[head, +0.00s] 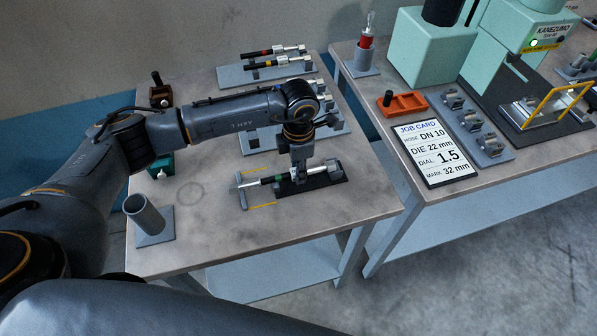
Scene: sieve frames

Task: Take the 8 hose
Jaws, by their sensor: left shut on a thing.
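My left gripper (300,178) reaches down over the near left table and is shut on a dark hose with a green band (279,179). The hose lies roughly level, with metal fittings toward its right end, over a dark stand (325,184). The gripper hides part of the hose, so I cannot tell whether it touches the stand. No size number is legible on the hoses. My right gripper is not in view.
A grey tube holder (148,218) stands at the table's front left. A grey bracket and yellow lines (262,205) lie by the hose's left end.

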